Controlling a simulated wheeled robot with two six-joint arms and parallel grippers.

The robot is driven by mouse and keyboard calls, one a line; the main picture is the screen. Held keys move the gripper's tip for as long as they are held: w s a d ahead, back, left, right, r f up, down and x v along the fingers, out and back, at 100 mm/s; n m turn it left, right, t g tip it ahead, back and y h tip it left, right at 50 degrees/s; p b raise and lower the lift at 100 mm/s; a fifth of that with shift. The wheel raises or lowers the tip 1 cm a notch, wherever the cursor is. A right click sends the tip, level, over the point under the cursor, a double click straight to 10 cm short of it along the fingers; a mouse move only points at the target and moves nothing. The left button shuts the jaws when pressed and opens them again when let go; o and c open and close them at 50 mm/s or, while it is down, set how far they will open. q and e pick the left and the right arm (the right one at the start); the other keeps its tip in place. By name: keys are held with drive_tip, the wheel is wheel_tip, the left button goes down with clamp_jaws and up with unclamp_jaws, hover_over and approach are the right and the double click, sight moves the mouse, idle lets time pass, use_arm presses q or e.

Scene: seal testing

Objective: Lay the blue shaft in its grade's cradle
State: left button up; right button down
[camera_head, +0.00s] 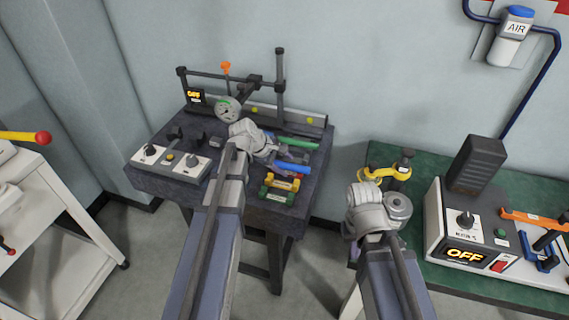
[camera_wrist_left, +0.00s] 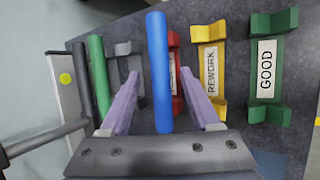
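The blue shaft (camera_head: 293,168) is on the dark table; in the left wrist view the blue shaft (camera_wrist_left: 158,75) runs upright between my left gripper's purple fingers (camera_wrist_left: 157,88), with a gap on both sides. The fingers are open around it. The shaft overlaps a red cradle (camera_wrist_left: 175,68); I cannot tell whether it rests in it or is above it. To the right stand the yellow REWORK cradle (camera_wrist_left: 209,70) and the green GOOD cradle (camera_wrist_left: 268,68), both empty. My right gripper (camera_head: 372,208) is at the right table; its fingers are hidden.
A green shaft (camera_wrist_left: 98,75) and a grey support (camera_wrist_left: 129,62) lie left of the blue shaft. A dial gauge stand (camera_head: 229,108) rises at the table's back, and a switch panel (camera_head: 170,160) is at its left. The right table (camera_head: 420,180) holds an OFF box (camera_head: 468,256).

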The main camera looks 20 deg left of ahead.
use_arm(q)
drive_tip(key=shift+r, duration=0.1)
drive_tip(key=p+v, duration=0.6)
drive_tip(key=v, duration=0.1)
drive_tip(key=shift+s+a+r, duration=0.1)
drive_tip(key=shift+s+r, duration=0.1)
drive_tip(key=shift+r, duration=0.05)
idle(0.6)
